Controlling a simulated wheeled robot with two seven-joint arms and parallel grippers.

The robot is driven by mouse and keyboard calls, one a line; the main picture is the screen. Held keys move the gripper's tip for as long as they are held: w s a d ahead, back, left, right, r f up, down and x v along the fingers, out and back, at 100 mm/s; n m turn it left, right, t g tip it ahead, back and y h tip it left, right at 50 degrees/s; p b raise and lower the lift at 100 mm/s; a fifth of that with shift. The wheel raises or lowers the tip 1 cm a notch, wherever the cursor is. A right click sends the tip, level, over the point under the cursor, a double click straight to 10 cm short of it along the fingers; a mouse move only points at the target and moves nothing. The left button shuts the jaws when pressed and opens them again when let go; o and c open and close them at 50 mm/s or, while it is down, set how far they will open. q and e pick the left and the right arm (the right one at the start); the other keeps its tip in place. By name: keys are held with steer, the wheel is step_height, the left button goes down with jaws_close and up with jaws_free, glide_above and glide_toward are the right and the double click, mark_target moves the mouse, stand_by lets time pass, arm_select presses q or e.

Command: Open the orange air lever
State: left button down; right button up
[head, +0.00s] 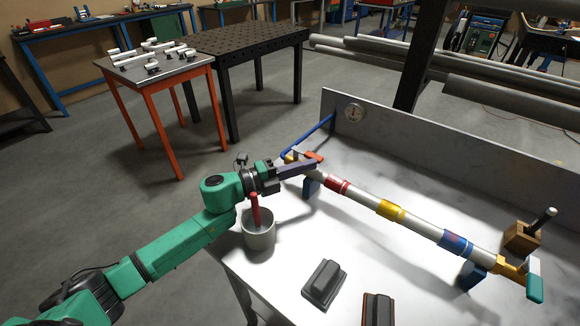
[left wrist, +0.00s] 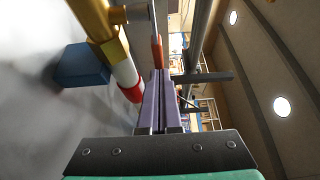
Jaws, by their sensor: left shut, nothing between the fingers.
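The orange air lever (head: 314,157) sits at the far left end of a silver pipe (head: 362,194), by a brass fitting. In the left wrist view the orange lever (left wrist: 157,50) shows edge-on just beyond the fingertips. My left gripper (head: 312,166) reaches in from the left, its purple fingers shut and empty, right beside the lever. In the left wrist view its fingers (left wrist: 159,88) lie together, pointing at the lever. I cannot tell whether they touch it. My right gripper is not in view.
The pipe has red, yellow and blue bands and rests on blue supports (head: 470,274). A teal and white handle (head: 535,281) is at its right end. A grey cup (head: 258,236) with a red-handled tool stands below my left arm. Dark blocks (head: 324,283) lie at the table front.

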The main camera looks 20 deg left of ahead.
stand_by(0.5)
arm_select(q)
steer(key=b+v, duration=0.3)
steer(key=v, duration=1.1)
steer(key=shift+a, duration=0.25)
steer(key=shift+s, duration=0.15)
